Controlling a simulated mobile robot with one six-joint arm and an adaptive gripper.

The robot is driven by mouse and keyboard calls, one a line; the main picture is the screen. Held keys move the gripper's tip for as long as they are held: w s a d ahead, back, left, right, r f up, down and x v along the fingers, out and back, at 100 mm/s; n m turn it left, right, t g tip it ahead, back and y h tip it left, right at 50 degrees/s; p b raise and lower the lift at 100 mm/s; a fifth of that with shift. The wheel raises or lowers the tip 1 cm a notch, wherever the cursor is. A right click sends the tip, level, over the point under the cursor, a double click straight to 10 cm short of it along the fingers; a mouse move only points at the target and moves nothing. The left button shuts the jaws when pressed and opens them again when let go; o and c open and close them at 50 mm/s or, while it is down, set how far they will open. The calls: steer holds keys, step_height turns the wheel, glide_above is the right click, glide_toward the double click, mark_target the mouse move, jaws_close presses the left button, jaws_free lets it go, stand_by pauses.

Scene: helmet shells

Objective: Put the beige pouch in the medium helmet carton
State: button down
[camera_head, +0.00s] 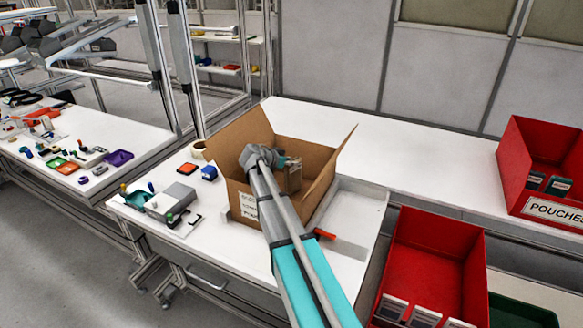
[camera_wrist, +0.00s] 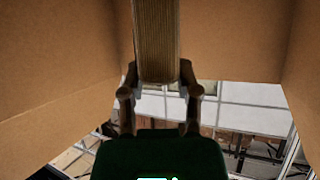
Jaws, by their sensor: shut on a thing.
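The open cardboard carton (camera_head: 236,133) stands on the white bench with its flaps spread; its white front label is partly hidden by my arm. My gripper (camera_head: 284,162) is at the carton's opening, between its walls. It is shut on the beige pouch (camera_head: 294,178), held upright inside the opening. In the wrist view the pouch (camera_wrist: 157,45) is a ribbed tan block between the two fingers of my gripper (camera_wrist: 160,92), with carton walls (camera_wrist: 50,70) on both sides. I cannot tell whether the pouch touches the carton floor.
A red bin labelled POUCHES (camera_head: 545,190) stands at the right, and another red bin (camera_head: 430,250) holds dark packets at its near end. A grey device (camera_head: 171,202) and a tape roll (camera_head: 198,149) lie left of the carton. The bench behind it is clear.

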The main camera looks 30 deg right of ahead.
steer(key=shift+f, duration=0.3)
steer(key=shift+c, duration=1.7)
jaws_free()
steer(key=shift+r, duration=0.15)
steer(key=shift+a+r, duration=0.1)
steer(key=shift+s+a+r+p, duration=0.15)
steer(key=shift+a+r+p, duration=0.05)
steer(key=shift+a+p, duration=0.15)
steer(key=p+v, duration=0.3)
steer(key=v, duration=0.3)
steer(key=shift+a, duration=0.2)
